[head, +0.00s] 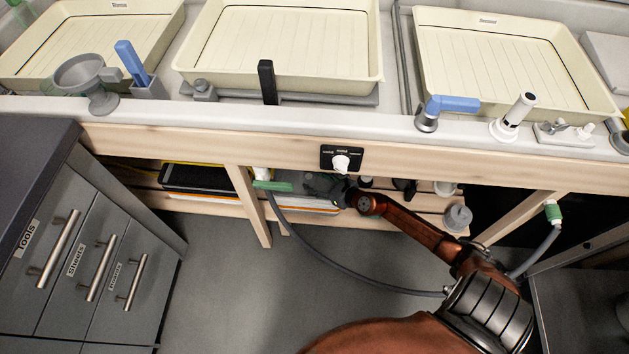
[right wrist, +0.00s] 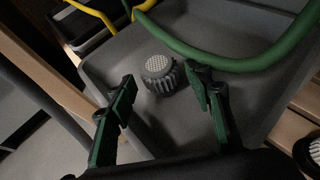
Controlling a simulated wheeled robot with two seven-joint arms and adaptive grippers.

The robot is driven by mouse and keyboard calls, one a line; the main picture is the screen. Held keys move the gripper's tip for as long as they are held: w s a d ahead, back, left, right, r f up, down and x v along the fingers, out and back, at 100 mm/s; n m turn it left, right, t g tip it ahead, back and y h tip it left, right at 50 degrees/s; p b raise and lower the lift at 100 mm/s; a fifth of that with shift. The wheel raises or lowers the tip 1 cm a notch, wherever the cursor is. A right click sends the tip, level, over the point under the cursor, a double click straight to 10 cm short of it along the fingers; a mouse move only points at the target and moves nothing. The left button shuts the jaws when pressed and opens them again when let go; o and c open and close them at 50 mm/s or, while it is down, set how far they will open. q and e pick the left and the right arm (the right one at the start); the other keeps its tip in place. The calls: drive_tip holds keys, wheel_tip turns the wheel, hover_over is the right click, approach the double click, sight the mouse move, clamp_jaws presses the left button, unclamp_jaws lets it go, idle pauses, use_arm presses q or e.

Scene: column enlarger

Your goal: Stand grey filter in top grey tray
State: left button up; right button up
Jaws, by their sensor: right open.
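The grey filter (right wrist: 160,74), a short ribbed cylinder with a pale mesh top, shows in the right wrist view inside a grey tray (right wrist: 185,32). It looks to be standing with its mesh face up. My right gripper (right wrist: 161,92) is open, its two green-padded fingers apart on either side of the filter. I see no finger closed on it. In the head view my right gripper (head: 326,187) reaches under the bench to the low shelf, partly shaded. The filter cannot be made out there. My left gripper is not in view.
A green hose (right wrist: 230,52) crosses over the tray. A dark-sided round thing with a pale top (right wrist: 314,150) stands at the right. The wooden bench rail (head: 430,166) runs above my right arm. A grey hose (head: 340,268) hangs below. The floor in front is clear.

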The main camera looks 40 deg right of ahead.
drive_tip(key=shift+p+v, duration=1)
drive_tip(key=shift+v, duration=1.7)
drive_tip(key=v, duration=1.2)
